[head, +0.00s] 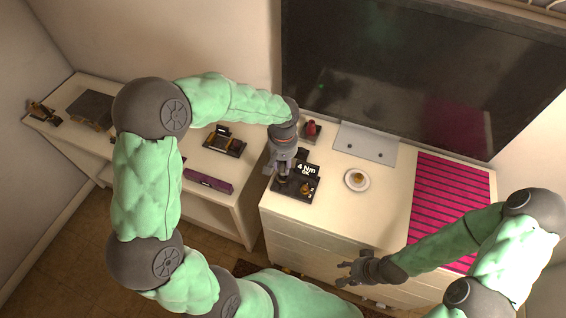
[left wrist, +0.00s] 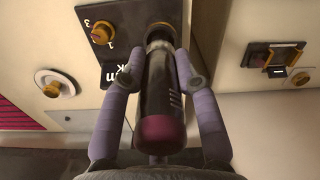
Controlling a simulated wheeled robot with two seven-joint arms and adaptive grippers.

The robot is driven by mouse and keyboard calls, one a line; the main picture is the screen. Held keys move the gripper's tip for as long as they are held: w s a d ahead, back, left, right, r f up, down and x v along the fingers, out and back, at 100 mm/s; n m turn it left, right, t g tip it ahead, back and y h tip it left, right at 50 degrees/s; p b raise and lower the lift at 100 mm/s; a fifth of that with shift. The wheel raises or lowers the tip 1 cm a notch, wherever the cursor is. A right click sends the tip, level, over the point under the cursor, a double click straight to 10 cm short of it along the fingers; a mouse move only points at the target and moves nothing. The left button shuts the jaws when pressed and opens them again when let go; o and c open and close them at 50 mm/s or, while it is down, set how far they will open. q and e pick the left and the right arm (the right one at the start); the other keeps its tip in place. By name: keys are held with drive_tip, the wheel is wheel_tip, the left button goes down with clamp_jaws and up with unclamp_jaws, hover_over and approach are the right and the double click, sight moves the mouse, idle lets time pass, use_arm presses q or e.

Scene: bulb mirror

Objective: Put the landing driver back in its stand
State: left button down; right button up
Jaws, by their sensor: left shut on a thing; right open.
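My left gripper (head: 283,176) is above the black stand (head: 315,181), which carries a white "4 Nm" label and brass knobs. In the left wrist view my left gripper (left wrist: 158,90) is shut on the driver (left wrist: 160,100), a dark cylinder with a maroon end cap towards the camera and a metal collar at its far end. The driver points at the black stand (left wrist: 124,48), beside a brass knob. Its tip is hidden, so I cannot tell whether it is seated. My right gripper (head: 362,269) is open and empty in front of the cabinet.
A red object (head: 311,128) stands behind the stand. A grey plate (head: 366,146) lies before the large dark panel (head: 400,70). A magenta striped mat (head: 440,190) lies at right. A purple bar (head: 208,181) lies on the left bench.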

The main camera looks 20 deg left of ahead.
use_arm(q)
drive_tip(key=c, duration=0.8)
unclamp_jaws()
drive_tip(key=shift+c, duration=0.2)
wheel_tip(320, 180, up, 12)
drive_tip(key=shift+r, duration=0.1)
drive_tip(key=shift+w, duration=0.1)
